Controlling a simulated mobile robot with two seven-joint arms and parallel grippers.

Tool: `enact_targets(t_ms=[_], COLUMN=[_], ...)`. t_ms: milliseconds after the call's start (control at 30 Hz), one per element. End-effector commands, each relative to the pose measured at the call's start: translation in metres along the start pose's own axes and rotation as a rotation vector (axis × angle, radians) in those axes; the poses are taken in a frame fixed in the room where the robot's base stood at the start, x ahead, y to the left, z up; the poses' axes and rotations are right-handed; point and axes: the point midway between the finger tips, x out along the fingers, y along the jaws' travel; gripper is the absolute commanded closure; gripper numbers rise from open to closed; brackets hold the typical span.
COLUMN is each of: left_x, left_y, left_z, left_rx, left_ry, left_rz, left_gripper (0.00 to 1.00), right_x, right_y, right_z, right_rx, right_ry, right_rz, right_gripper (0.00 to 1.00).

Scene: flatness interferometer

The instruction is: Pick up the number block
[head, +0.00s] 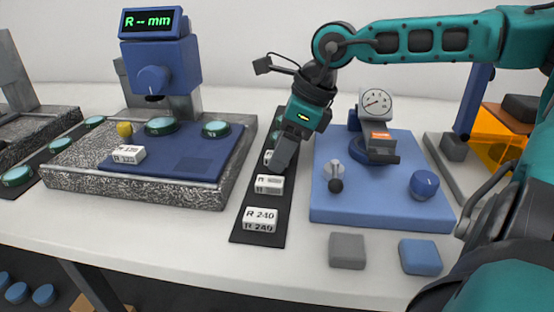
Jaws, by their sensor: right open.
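White number blocks stand on a dark strip (243,226) at the table's middle. The nearest block, marked R 240 (260,219), is at the strip's front end. A second block (269,184) is just behind it. A third block (267,157) is partly hidden by my right gripper. Another white number block (128,154) lies on the blue pad of the granite plate at left. My right gripper (283,160) is open and points down over the strip, close to the third block. I cannot tell whether it touches that block. My left gripper is out of view.
A blue base (385,205) with a dial gauge (376,104) stands right of the strip. The granite plate (130,188) with a blue display stand (160,65) is at left. Grey (347,250) and blue (420,256) blocks lie at front right. The front left table is clear.

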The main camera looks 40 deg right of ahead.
Motion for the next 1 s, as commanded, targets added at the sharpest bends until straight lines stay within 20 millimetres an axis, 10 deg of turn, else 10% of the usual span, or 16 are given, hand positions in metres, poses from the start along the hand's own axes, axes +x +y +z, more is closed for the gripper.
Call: enact_targets(t_ms=[200, 800, 1000], left_x=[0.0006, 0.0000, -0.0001], left_y=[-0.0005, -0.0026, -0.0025], left_z=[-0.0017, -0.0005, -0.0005], left_rx=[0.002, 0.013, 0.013], left_ry=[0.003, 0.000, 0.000], left_rz=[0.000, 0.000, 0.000], left_gripper=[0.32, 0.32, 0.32], right_x=[0.0001, 0.0000, -0.0001], right_y=[0.0000, 0.0001, 0.0001], right_z=[0.0000, -0.0001, 0.0000], right_rx=[0.000, 0.001, 0.001], right_ry=[0.000, 0.000, 0.000], right_rz=[0.000, 0.000, 0.000], right_gripper=[0.40, 0.98, 1.00])
